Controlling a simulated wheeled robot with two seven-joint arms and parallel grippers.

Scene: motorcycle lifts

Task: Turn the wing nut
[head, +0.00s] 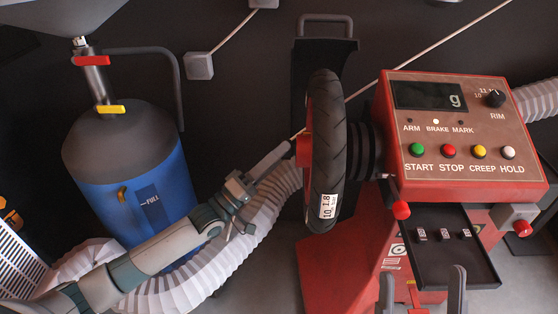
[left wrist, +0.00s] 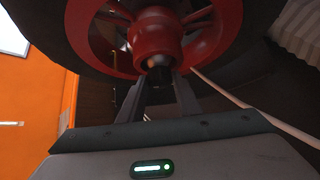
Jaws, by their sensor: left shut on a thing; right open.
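A black-tyred wheel (head: 326,150) stands upright on the shaft of a red balancing machine (head: 440,130). In the left wrist view its red hub (left wrist: 156,38) faces me, with a dark centre piece between my fingertips. My left gripper (head: 291,150) reaches the wheel's left face at hub height. In the left wrist view its fingers (left wrist: 157,84) are closed around the centre, on what I take to be the wing nut; its wings are mostly hidden. My right gripper (head: 422,285) is open and apparently empty at the bottom edge, in front of the machine's tray.
A black tray (head: 470,270) with small weights juts from the machine below its button panel. A red-knobbed lever (head: 401,210) sits left of it. A blue tank (head: 135,185) stands at left; a pale corrugated hose (head: 240,235) runs behind my left arm.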

